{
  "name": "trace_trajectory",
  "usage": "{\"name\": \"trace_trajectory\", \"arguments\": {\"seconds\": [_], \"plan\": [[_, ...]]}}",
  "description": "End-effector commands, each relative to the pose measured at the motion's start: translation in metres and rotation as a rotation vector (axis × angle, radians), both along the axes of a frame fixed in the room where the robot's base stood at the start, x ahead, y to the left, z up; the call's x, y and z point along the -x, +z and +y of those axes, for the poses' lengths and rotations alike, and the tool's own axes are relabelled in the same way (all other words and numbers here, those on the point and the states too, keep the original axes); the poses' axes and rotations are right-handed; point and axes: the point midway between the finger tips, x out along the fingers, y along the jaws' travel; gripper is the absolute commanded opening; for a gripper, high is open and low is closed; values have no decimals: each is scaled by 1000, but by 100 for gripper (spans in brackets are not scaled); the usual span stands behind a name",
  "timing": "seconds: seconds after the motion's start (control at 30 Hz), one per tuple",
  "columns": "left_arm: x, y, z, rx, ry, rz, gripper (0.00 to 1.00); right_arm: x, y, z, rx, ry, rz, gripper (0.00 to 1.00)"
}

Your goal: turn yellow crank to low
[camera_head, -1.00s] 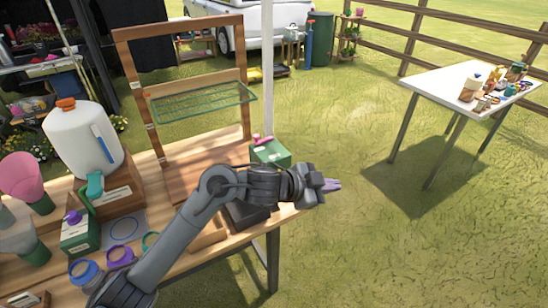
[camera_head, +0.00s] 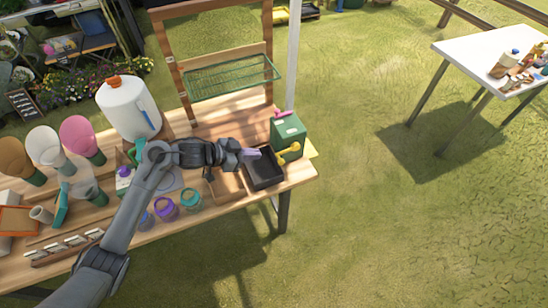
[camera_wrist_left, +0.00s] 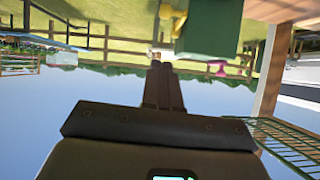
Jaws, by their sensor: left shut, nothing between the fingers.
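The yellow crank (camera_head: 289,150) sticks out from the near face of a green box (camera_head: 292,129) at the right end of the wooden table. A pink handle (camera_head: 283,114) sits on top of the box. My left gripper (camera_head: 256,154) is shut and empty, just left of the crank and apart from it, above a black tray. In the left wrist view, the closed fingers (camera_wrist_left: 162,75) point toward the green box (camera_wrist_left: 210,28), with the yellow crank (camera_wrist_left: 172,14) beside it at the top. I cannot read any marking for the crank's setting. My right gripper is not in view.
A black tray (camera_head: 266,174) lies below the gripper. A wooden frame with a green wire shelf (camera_head: 230,77) stands behind. A white jug (camera_head: 127,108) and several jars stand to the left. Open grass lies right of the table.

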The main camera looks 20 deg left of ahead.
Motion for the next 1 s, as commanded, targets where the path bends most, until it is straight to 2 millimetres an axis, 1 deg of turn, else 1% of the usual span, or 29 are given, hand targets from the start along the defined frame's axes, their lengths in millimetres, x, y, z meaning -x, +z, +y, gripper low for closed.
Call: {"name": "trace_trajectory", "arguments": {"seconds": [0.03, 0.4, 0.5, 0.63, 0.8, 1.0], "plan": [[-6, -6, -6, 3, 0, 0, 0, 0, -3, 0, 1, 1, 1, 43], [-50, -39, -45, 3, -1, 0, 0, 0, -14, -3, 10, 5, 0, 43], [-53, -54, -46, 2, 1, 3, 0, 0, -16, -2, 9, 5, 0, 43], [-56, -67, -47, 0, 1, 1, 0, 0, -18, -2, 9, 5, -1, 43], [-58, -75, -48, 0, 1, 0, 0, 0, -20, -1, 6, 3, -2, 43], [-59, -77, -49, -1, 0, -1, 0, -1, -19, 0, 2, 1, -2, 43]]}}
